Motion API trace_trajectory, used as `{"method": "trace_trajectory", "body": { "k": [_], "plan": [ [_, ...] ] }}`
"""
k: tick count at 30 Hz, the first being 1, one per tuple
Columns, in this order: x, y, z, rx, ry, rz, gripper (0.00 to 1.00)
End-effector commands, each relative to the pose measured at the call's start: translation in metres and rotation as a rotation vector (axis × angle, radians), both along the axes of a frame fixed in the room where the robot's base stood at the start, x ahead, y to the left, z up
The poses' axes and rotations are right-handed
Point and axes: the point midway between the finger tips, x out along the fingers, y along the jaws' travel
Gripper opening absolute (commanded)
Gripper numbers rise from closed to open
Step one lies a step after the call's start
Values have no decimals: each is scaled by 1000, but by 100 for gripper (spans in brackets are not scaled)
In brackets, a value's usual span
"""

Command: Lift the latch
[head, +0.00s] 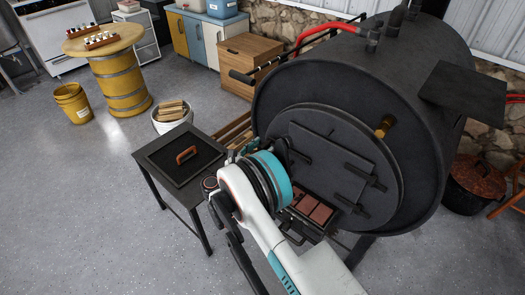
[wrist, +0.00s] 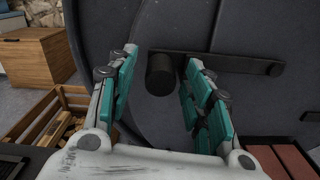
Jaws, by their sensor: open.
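The black barrel woodstove (head: 335,85) fills the right of the head view, with a round front plate and a shut rectangular door (head: 325,160). The latch shows in the wrist view as a dark horizontal bar (wrist: 232,64) with a round knob (wrist: 160,75) at its left end. My gripper (wrist: 158,75) is open, its teal-padded fingers on either side of the knob. I see gaps between the knob and the fingers, and cannot tell the exact depth. In the head view my arm hides the latch and most of my gripper.
A small black table (head: 165,158) with an orange-handled item (head: 186,154) stands left of my arm. A wooden crate (wrist: 55,118) is low at left in the wrist view. Reddish bricks (head: 313,208) lie in a tray below the door. Open floor (head: 90,200) lies at left.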

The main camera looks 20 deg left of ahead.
Motion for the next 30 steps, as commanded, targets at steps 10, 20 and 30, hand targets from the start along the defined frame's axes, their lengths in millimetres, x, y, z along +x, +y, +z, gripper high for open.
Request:
{"method": "trace_trajectory", "body": {
  "k": [10, 20, 30],
  "plan": [
    [13, -5, 0, 0, 0, 1, 46],
    [12, -5, 0, 0, 0, 0, 1],
    [13, -12, 5, 22, -9, -1, 0]
  ]
}}
